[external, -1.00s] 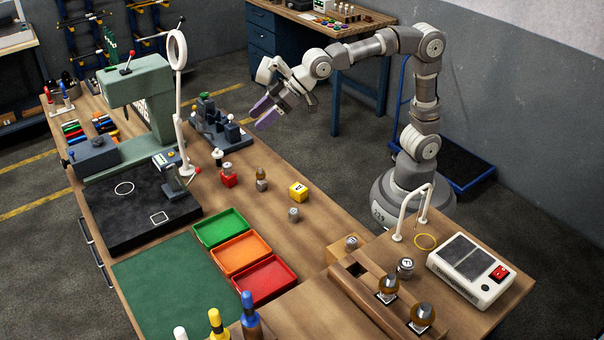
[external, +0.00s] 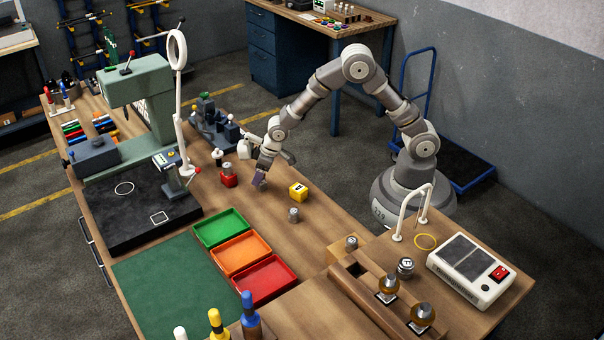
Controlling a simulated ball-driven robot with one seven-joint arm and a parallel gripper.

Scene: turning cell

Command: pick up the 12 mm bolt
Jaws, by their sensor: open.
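My gripper (external: 259,183) is open and points down low over the bench, between a red block (external: 228,180) and a yellow block (external: 298,192). It covers the spot where a small grey piece with a brown top stood. That piece is hidden now, so I cannot tell whether it is between the fingers. A grey cylindrical piece (external: 293,214) stands upright on the wood, in front of the yellow block and apart from my gripper. The size marks are too small to read, so I cannot tell which piece is the 12 mm bolt.
Green (external: 220,228), orange (external: 241,253) and red (external: 266,280) trays lie in front. A white magnifier stand (external: 181,130) and a dark fixture (external: 213,125) rise near my gripper. A wooden rack (external: 372,302) with brown-topped pieces stands at the right. Bare wood lies right of the trays.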

